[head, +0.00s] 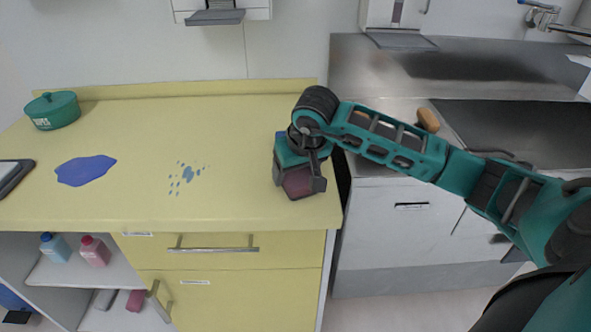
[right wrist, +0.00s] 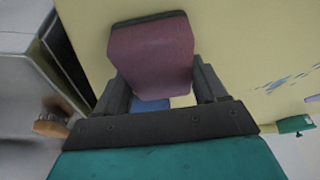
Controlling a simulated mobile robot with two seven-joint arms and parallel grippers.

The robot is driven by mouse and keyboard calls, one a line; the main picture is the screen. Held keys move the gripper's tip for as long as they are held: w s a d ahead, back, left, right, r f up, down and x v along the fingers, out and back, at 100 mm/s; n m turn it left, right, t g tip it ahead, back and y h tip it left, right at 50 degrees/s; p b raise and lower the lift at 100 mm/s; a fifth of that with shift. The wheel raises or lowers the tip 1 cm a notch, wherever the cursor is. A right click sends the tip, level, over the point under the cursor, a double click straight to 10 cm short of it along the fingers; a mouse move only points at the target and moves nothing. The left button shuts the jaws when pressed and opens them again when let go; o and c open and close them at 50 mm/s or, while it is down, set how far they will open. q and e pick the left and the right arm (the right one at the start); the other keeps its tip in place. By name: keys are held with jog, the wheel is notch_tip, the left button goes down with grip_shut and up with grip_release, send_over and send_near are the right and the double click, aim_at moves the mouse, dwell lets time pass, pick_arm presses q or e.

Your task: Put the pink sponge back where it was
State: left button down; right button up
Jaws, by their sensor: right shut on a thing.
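My right gripper (head: 299,185) is shut on a pink sponge (head: 298,181), which looks dull mauve with a darker edge. The gripper points down over the right end of the yellow counter (head: 235,130). In the right wrist view the sponge (right wrist: 150,50) sits between the two fingers and sticks out past them. I cannot tell whether it touches the counter. A small blue patch (right wrist: 150,105) shows below the sponge in that view; I cannot tell what it is. My left gripper is not in view.
On the counter are a blue puddle (head: 85,170), blue splatter (head: 186,176), a green pot (head: 53,111) and a tablet-like object (head: 12,175). Bottles (head: 95,250) and a pink item (head: 135,300) are on shelves below. A brown brush-like object (head: 428,119) lies on the steel counter (head: 385,105).

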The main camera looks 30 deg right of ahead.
jog(key=shift+f, duration=0.2)
jog(key=o, duration=0.9)
jog(key=shift+o, duration=0.2)
jog(key=shift+r, duration=0.5)
jog(key=v, duration=1.1)
jog(key=shift+s+r+p, duration=0.2)
jog(key=shift+p, duration=0.15)
